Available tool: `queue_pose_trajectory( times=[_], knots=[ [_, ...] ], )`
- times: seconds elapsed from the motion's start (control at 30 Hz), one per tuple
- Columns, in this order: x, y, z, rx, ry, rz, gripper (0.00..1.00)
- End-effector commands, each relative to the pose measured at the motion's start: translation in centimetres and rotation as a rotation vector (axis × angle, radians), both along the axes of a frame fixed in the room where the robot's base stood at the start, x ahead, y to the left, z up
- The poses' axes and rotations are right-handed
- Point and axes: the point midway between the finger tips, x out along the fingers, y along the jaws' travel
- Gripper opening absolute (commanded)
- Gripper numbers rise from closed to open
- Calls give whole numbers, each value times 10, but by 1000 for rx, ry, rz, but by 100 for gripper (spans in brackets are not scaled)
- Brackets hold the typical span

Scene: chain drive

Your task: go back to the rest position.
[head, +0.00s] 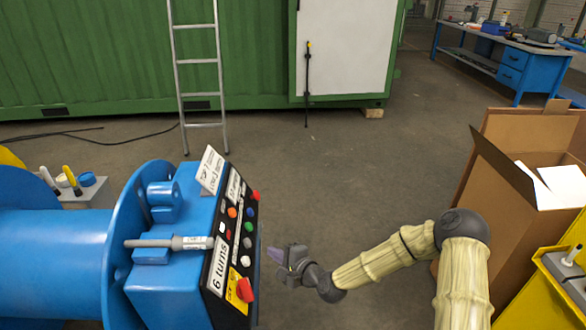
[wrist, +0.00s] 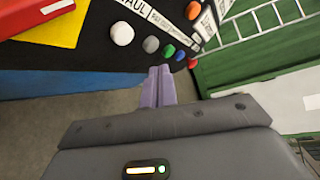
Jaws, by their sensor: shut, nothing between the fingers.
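My gripper (head: 276,254) is at the end of my arm, just right of the blue control box (head: 168,280) in the head view. In the wrist view its two purple fingers (wrist: 158,84) are together, with nothing between them. The fingertips point toward the panel's row of coloured buttons (wrist: 165,49). A small gap seems to separate them from the panel, but I cannot tell its exact size. My arm reaches in from the lower right over open floor.
A blue drum (head: 50,250) stands left of the control box. An open cardboard box (head: 500,190) and yellow equipment (head: 540,290) are at the right. A ladder (head: 200,75) leans on the green container (head: 90,55) behind. The floor between (head: 340,190) is clear.

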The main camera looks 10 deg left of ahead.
Motion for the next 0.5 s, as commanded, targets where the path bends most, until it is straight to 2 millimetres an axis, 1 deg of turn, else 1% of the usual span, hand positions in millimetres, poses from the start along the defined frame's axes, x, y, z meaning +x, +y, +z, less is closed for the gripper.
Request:
queue_pose_trajectory(
  times=[0.13, 0.27, 0.37, 0.47, 0.5],
  knots=[
    [-3, -4, -2, -56, -16, 23, 0],
    [-12, -17, -8, -212, -57, 88, 0],
    [-21, -37, -14, -380, -97, 155, 0],
    [-30, -62, -16, -553, -132, 221, 0],
    [-33, -74, -16, -620, -142, 248, 0]
  ],
)
